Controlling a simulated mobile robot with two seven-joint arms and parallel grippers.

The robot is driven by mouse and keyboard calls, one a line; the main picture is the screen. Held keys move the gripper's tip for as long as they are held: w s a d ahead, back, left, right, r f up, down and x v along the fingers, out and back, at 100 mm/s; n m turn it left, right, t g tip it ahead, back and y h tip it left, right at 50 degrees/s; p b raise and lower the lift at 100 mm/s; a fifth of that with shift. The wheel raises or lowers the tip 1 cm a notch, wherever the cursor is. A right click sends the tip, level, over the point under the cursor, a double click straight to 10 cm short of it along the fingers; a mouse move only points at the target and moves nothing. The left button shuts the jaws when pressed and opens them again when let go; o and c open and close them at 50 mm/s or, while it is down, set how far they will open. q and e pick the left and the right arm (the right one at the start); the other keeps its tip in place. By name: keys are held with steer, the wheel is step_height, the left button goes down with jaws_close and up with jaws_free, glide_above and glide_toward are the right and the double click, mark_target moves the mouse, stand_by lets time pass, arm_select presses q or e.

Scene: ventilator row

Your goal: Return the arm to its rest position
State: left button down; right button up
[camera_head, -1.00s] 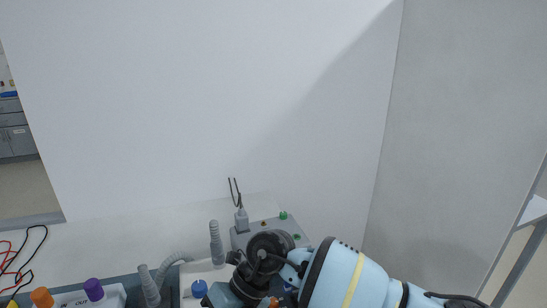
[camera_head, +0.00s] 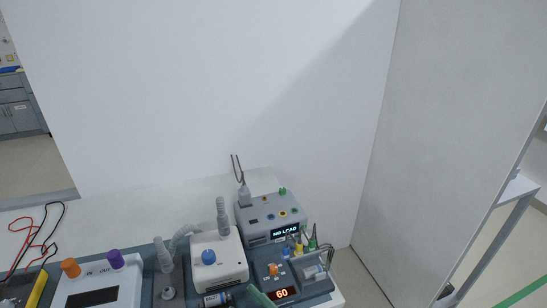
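Neither of my grippers can be made out in the head view, and no arm of mine reaches over the bench. A grey monitor box (camera_head: 258,223) with a lit "NO LOAD" display stands at the back right of the bench. In front of it, a dark grey unit (camera_head: 313,288) shows an orange "60" and carries an orange knob (camera_head: 273,269). A white box with a blue knob (camera_head: 208,257) stands to their left. A dark shape and a green piece (camera_head: 260,297) show at the bottom edge, too cut off to identify.
A white device with orange and purple knobs (camera_head: 115,260) stands at the lower left. Red and black leads (camera_head: 38,240) lie beside it. Grey hose ends (camera_head: 163,256) stand between the devices. A white wall (camera_head: 220,90) closes the back; the bench (camera_head: 110,212) is clear along it.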

steer(key=s+d+f+m+t+h+p, duration=0.15)
steer(key=s+d+f+m+h, duration=0.25)
steer(key=d+f+m+h, duration=0.5)
arm_select(q)
steer(key=w+r+t+p, duration=0.1)
steer(key=w+r+p, duration=0.1)
steer(key=r, duration=0.3)
steer(key=shift+w+a, duration=0.15)
steer(key=shift+w, duration=0.55)
arm_select(e)
steer(key=s+d+f+m+g+h, duration=0.2)
steer(key=s+d+f, duration=0.3)
steer(key=s+d, duration=0.3)
steer(key=s+d+f+m+g+h, duration=0.3)
steer(key=s+d, duration=0.5)
steer(key=s, duration=0.4)
step_height(320, 180, down, 3)
steer(key=shift+r+g+h, duration=0.2)
steer(key=shift+g+h, duration=0.1)
steer(key=shift+g, duration=0.45)
